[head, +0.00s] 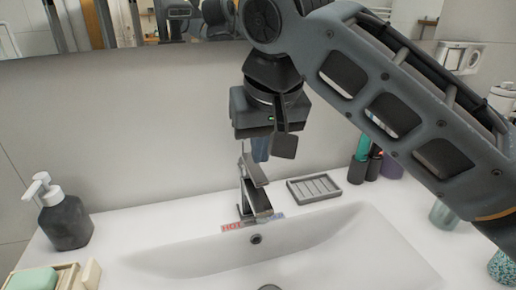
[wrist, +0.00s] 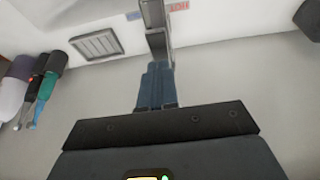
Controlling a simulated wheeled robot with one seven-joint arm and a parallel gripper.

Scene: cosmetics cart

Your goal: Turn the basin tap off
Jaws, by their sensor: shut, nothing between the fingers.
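The grey metal basin tap (head: 247,195) stands at the back edge of the white basin (head: 190,258). Its flat lever (head: 253,168) is tilted upward. I cannot make out a water stream below the spout. My gripper (head: 260,152) is above and just behind the lever, pointing down, with its blue-grey fingers shut and empty. In the wrist view the shut fingers (wrist: 157,85) reach toward the tap (wrist: 155,22), and their tips overlap its near end. I cannot tell whether they touch it.
A HOT label (head: 233,226) lies at the tap's base. A grey soap dish (head: 314,188) is right of the tap. A dark pump bottle (head: 66,222) stands left. Several tubes and bottles (head: 360,168) stand at the back right. A mirror (head: 130,30) is above.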

